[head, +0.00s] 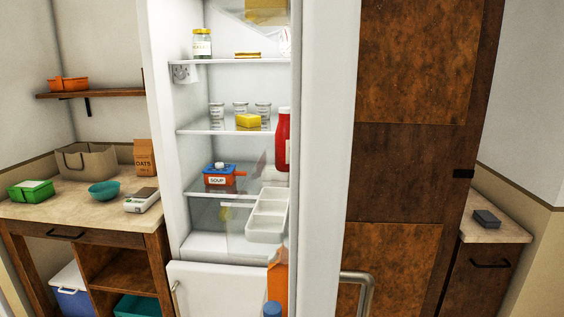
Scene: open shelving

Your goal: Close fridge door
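The fridge (160,120) stands open in the middle of the head view, its lit shelves full of food. Its white door (325,150) is swung out toward me and shows nearly edge-on at the right of the opening. A red bottle (282,140), an orange carton (278,283) and a blue-capped bottle (272,309) show along the door's inner side. A grey metal handle (357,279) shows low at the door's right side, cut off by the bottom edge. Neither of my grippers is in view.
A lower white compartment front (217,290) sits below the fridge opening. A counter (70,207) with a green box, teal bowl and paper bag stands left. A tall brown wooden panel (405,170) and small counter (497,226) are right of the door.

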